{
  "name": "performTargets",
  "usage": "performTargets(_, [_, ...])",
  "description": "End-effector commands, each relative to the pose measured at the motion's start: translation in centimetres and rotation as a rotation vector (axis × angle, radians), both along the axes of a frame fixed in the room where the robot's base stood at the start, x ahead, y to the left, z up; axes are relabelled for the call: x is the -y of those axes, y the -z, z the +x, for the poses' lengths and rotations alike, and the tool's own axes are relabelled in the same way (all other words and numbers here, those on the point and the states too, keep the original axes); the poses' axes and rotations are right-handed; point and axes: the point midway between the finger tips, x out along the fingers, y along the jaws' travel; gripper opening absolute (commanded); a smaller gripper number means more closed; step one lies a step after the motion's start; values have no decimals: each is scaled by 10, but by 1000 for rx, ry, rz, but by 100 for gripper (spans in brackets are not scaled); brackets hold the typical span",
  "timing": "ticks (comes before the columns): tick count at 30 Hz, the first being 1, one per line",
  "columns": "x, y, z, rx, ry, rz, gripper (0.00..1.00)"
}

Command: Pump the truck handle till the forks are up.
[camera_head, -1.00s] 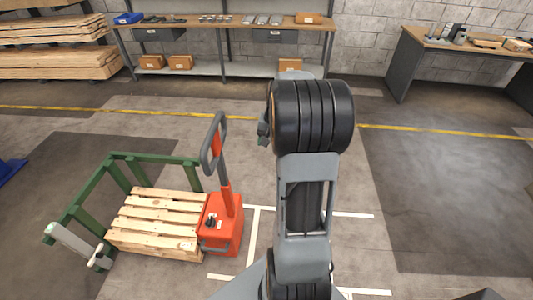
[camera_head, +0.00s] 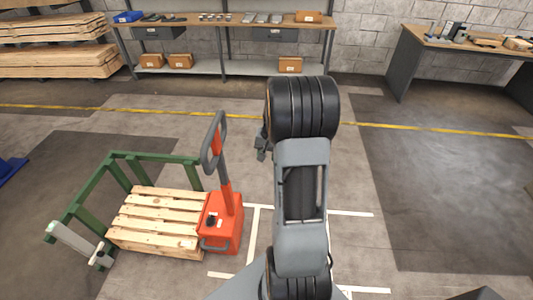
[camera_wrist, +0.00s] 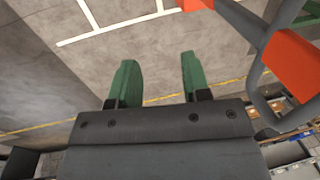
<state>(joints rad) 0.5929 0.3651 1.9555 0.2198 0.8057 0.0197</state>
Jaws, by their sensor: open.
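The orange pallet truck (camera_head: 222,228) stands at the left of my arm in the head view, its body against the end of a wooden pallet (camera_head: 160,220). Its handle (camera_head: 217,150) stands nearly upright and ends in a grey loop. In the wrist view the handle (camera_wrist: 290,62) shows at the right, grey loop and orange part, beside my fingers and not between them. My gripper (camera_wrist: 157,75) has two green fingers, open and empty. In the head view my gripper is mostly hidden behind my arm. The forks are hidden under the pallet.
A green frame (camera_head: 150,157) surrounds the pallet's back and left side, with a pale lever (camera_head: 75,242) at its front corner. A shelf bench (camera_head: 225,25) and stacked planks stand along the back wall.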

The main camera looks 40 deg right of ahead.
Motion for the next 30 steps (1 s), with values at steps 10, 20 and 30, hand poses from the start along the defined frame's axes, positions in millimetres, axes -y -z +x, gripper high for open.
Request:
performTargets(10, [0, 0, 0, 0, 0, 0, 10])
performTargets(20, [0, 0, 0, 0, 0, 0, 0])
performTargets(30, [0, 0, 0, 0, 0, 0, 28])
